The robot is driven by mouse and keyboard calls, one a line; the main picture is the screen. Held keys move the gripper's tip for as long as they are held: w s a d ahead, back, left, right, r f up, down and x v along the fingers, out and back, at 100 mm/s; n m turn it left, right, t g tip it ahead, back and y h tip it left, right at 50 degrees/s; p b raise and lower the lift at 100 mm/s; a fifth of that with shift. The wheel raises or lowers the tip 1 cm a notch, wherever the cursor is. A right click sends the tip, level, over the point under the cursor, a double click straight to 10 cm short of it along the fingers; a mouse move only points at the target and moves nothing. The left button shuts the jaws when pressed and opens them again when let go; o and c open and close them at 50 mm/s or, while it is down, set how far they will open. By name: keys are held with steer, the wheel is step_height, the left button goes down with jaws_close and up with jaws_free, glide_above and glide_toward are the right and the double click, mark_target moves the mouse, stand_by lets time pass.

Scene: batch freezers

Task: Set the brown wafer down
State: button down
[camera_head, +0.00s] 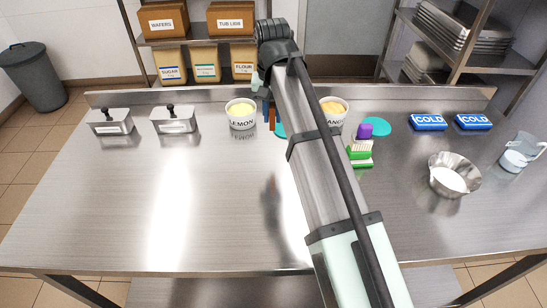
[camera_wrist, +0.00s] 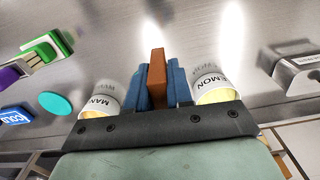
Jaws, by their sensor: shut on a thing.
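My gripper (camera_wrist: 158,82) has blue fingers shut on the brown wafer (camera_wrist: 157,66), a small upright brown block that sticks out past the fingertips in the wrist view. In the head view the wafer (camera_head: 272,121) shows just right of the lemon tub (camera_head: 242,123), in front of a teal disc (camera_head: 281,130) that is partly hidden. The wafer seems to be held above the steel table (camera_head: 110,200); the exact gap cannot be told.
The mango tub (camera_head: 334,118) stands right of my arm, partly hidden. Further right are a green brush (camera_head: 360,158), a purple item (camera_head: 365,131), another teal disc (camera_head: 377,126), blue cold packs (camera_head: 428,122) and a metal bowl (camera_head: 452,180). Lidded steel containers (camera_head: 110,127) stand left. The front left is clear.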

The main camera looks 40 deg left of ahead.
steer(key=shift+s+d+f, duration=0.3)
steer(key=shift+s+d, duration=0.15)
steer(key=shift+d, duration=0.25)
steer(key=shift+f+n, duration=0.15)
steer(key=shift+n, duration=0.15)
steer(key=shift+f, duration=4.8)
steer(key=shift+f, duration=0.1)
steer(key=c, duration=1)
jaws_free()
step_height(320, 180, up, 12)
steer(key=shift+r, duration=0.15)
steer(key=shift+w, duration=0.1)
